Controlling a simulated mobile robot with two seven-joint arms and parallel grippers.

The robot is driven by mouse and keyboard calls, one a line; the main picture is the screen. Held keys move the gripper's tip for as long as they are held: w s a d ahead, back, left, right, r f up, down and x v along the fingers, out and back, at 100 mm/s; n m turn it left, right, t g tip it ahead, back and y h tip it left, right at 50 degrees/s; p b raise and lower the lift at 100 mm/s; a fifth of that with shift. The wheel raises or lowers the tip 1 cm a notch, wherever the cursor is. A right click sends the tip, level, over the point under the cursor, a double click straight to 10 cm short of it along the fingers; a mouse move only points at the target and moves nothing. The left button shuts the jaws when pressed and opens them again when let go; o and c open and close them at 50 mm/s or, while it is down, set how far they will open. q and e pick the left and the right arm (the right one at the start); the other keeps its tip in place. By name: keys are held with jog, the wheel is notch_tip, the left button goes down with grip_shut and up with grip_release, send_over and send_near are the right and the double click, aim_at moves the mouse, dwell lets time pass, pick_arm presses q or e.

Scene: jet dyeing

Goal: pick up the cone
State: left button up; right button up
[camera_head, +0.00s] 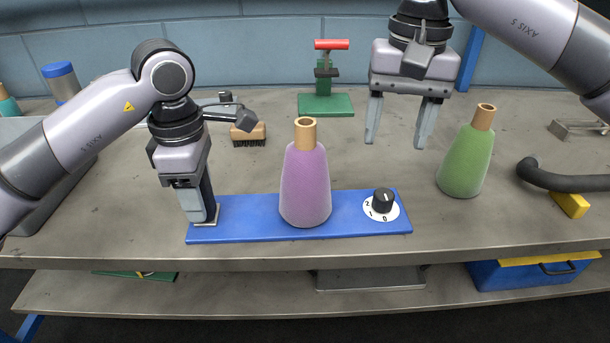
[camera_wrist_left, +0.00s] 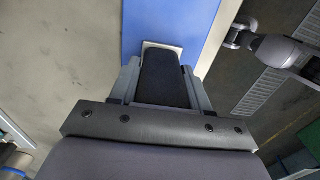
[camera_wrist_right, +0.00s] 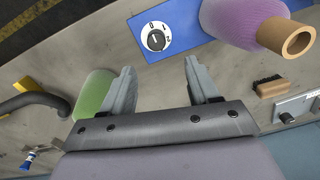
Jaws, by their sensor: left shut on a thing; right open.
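A purple cone (camera_head: 305,185) with a tan tube top stands upright on a blue board (camera_head: 240,228). A green cone (camera_head: 465,162) stands on the bench to the right. My left gripper (camera_head: 206,216) points down at the board's left end. In the left wrist view it is shut on a dark block (camera_wrist_left: 163,80) over a pale plate (camera_wrist_left: 160,45). My right gripper (camera_head: 396,140) is open and empty above the bench, between the two cones and behind them. The right wrist view also shows the purple cone (camera_wrist_right: 235,20) and part of the green cone (camera_wrist_right: 92,95) behind a finger.
A black dial (camera_head: 383,200) sits at the board's right end. A brush (camera_head: 249,134) and a green stand with a red handle (camera_head: 325,85) are behind. A black hose (camera_head: 560,180) and yellow block (camera_head: 571,204) lie at right. A grey bin (camera_head: 75,185) stands at left.

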jog(key=s+a+r+m+g+y, duration=0.1)
jog(key=s+a+r+m+y, duration=0.3)
jog(key=s+a+y, duration=0.85)
jog(key=m+t+y, duration=0.2)
jog(key=m+t, duration=0.9)
jog(key=m, duration=0.8)
send_near(293, 140)
jog(key=shift+r+x, duration=0.3)
jog(key=shift+x, duration=1.4)
jog(key=shift+r+x, duration=0.3)
jog(key=shift+x, duration=1.35)
jog(key=shift+r+x, duration=0.3)
jog(key=shift+x, duration=1.4)
grip_shut()
